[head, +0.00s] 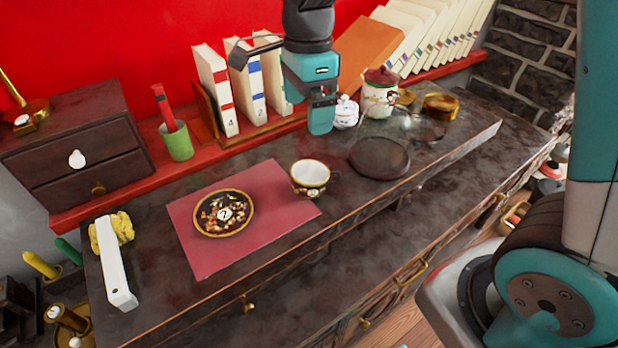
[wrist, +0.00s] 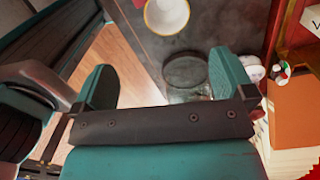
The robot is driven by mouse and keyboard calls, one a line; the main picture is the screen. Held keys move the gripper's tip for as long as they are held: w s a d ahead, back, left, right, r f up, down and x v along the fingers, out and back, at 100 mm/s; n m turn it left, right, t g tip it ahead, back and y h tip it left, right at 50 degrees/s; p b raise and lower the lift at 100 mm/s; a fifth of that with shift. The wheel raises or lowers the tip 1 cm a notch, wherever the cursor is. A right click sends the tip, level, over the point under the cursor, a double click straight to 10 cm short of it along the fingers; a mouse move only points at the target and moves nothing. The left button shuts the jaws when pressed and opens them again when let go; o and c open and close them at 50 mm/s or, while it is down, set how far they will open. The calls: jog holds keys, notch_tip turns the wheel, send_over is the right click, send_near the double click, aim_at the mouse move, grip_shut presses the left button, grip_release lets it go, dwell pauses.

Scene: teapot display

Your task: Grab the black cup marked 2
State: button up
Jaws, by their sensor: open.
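The black cup (head: 318,189) stands upright on the right edge of a red mat (head: 196,252), with a pale inside, gold rim and a round white label too small to read surely. Its handle points right. In the wrist view the cup (wrist: 166,16) is at the top edge, partly cut off. A dark floral plate marked 2 (head: 205,226) lies left of it on the mat. My gripper (head: 321,118) is above and behind the cup, near the books; in the wrist view it (wrist: 161,62) is open and empty, with its fingers wide apart.
A round dark disc (head: 379,160) lies right of the cup. Behind it stand a white lidded pot (head: 346,113) and a red-lidded canister (head: 380,95). Books (head: 214,85) line the back shelf; a green pen cup (head: 178,145) is left. The counter in front of the cup is clear.

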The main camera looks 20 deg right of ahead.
jog(key=w+m, duration=0.1)
jog(key=m, duration=0.1)
send_over(309, 179)
jog(key=s+a, duration=0.1)
jog(key=s, duration=0.1)
notch_tip(309, 179, down, 12)
jog(key=shift+w+f+p, duration=0.15)
jog(key=shift+f+p, duration=0.1)
jog(key=shift+p, duration=0.05)
jog(key=shift+s+f+p, duration=0.15)
jog(key=shift+f+p, duration=0.05)
jog(key=shift+f, duration=1.15)
jog(key=shift+s+f+p, duration=0.1)
jog(key=shift+f+p, duration=0.1)
jog(key=shift+f, duration=1.15)
jog(key=c, duration=0.8)
